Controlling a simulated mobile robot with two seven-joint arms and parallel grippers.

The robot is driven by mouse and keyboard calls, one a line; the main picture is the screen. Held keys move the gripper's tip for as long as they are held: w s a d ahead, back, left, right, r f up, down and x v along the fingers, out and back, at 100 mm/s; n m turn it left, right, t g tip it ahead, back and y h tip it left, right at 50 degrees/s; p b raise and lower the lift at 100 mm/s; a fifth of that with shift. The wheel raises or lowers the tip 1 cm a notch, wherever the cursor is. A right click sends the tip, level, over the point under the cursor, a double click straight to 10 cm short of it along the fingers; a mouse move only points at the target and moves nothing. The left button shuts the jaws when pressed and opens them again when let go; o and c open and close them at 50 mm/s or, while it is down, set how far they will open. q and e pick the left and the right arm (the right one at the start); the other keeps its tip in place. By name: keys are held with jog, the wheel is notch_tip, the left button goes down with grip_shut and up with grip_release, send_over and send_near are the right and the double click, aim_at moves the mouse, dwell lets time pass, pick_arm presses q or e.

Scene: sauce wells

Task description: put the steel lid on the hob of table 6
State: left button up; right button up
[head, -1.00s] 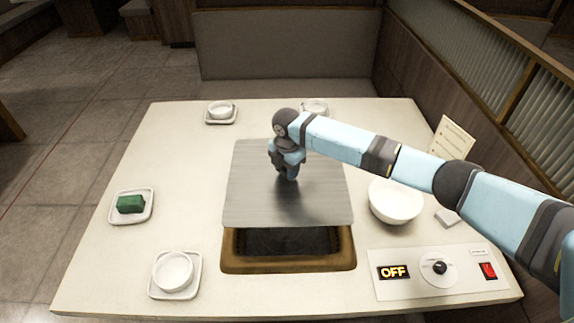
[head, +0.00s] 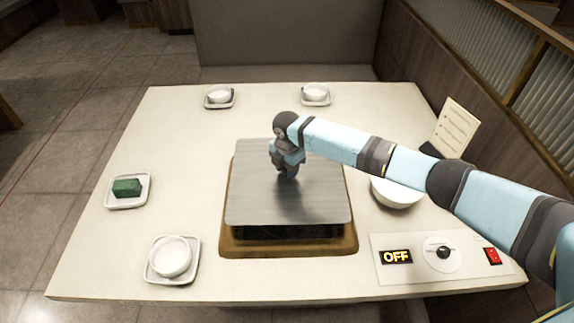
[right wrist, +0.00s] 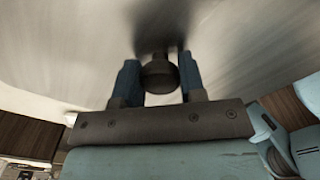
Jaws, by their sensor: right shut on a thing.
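The steel lid (head: 315,203) is a flat, square brushed-metal plate in the middle of the table (head: 120,235). My right gripper (head: 287,176) is over it, shut on its dark knob, which shows between the fingers in the right wrist view (right wrist: 159,75). The lid covers most of the hob (head: 290,246), a dark recess with a brown frame. The frame shows along the front and sides. The lid looks a little above the hob; contact cannot be told. My left gripper is not in view.
A white bowl (head: 398,192) stands close to the lid's right, under my arm. A control panel (head: 393,276) reading OFF is at front right. Saucers with cups stand at front left (head: 171,257) and at the back. A green block (head: 127,187) lies on a dish at left.

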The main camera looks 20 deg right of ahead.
jog(key=shift+f+b, duration=1.9)
jog(key=shift+f, duration=1.7)
jog(key=shift+f+b, duration=0.5)
jog(key=shift+f, duration=0.35)
jog(key=shift+f, duration=0.35)
jog(key=o, duration=1.7)
jog(key=shift+f, duration=0.1)
jog(key=shift+r+p, duration=1.45)
jog(key=shift+r, duration=0.1)
